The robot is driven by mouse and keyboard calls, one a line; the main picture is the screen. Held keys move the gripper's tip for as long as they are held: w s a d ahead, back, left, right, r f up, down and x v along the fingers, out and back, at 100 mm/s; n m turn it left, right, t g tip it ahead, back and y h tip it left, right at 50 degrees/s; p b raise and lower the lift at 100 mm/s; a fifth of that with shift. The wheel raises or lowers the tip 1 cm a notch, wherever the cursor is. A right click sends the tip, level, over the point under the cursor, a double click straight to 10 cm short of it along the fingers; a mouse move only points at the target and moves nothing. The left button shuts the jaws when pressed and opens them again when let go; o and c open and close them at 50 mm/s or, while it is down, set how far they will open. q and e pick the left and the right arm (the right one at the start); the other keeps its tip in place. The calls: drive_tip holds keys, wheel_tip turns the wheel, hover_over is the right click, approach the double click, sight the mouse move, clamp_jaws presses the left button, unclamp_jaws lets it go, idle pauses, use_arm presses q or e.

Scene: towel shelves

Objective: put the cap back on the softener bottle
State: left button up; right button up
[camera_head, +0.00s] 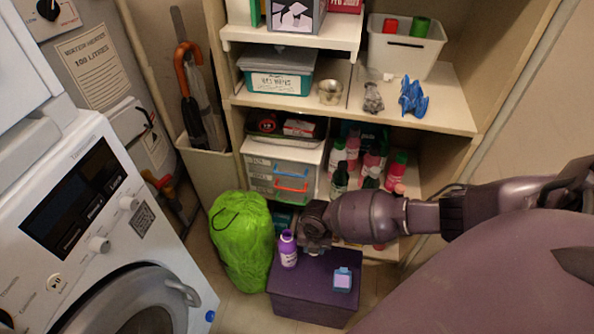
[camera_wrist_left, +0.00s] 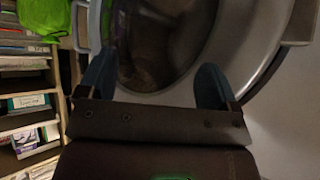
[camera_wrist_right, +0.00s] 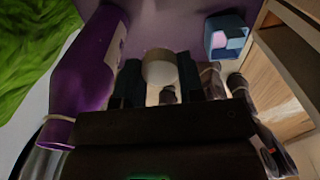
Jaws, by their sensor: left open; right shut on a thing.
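The purple softener bottle (camera_head: 288,250) stands upright on a dark purple box (camera_head: 318,285), with a pale label on its front. It also shows large at the left of the right wrist view (camera_wrist_right: 85,75), beside my right gripper. My right gripper (camera_head: 316,249) is just right of the bottle, above the box. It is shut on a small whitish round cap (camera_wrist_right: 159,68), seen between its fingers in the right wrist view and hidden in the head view. The cap is apart from the bottle. My left gripper (camera_wrist_left: 155,88) is open and empty, facing the washer door.
A light blue container (camera_head: 343,279) sits on the box, right of the bottle. Shelves with several bottles (camera_head: 370,165) rise behind my right arm. The washer (camera_head: 90,220) fills the left side.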

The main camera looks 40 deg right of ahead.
drive_tip(key=w+a+r+m, duration=0.3)
drive_tip(key=r+m, duration=0.2)
drive_tip(key=r, duration=0.2)
drive_tip(key=w+a+r+m, duration=0.2)
drive_tip(key=r+m, duration=0.2)
drive_tip(key=r, duration=0.3)
drive_tip(key=w+a+r+m, duration=0.3)
drive_tip(key=r+m, duration=0.2)
drive_tip(key=r, duration=0.2)
drive_tip(key=s+a+r+m, duration=0.1)
drive_tip(key=s+r+m, duration=0.4)
drive_tip(key=r, duration=0.5)
drive_tip(key=s+a+r+m, duration=0.2)
drive_tip(key=s+r+m, duration=0.3)
drive_tip(key=r, duration=0.5)
drive_tip(key=m, duration=0.2)
drive_tip(key=shift+s+a+m, duration=0.25)
drive_tip(key=shift+m, duration=0.15)
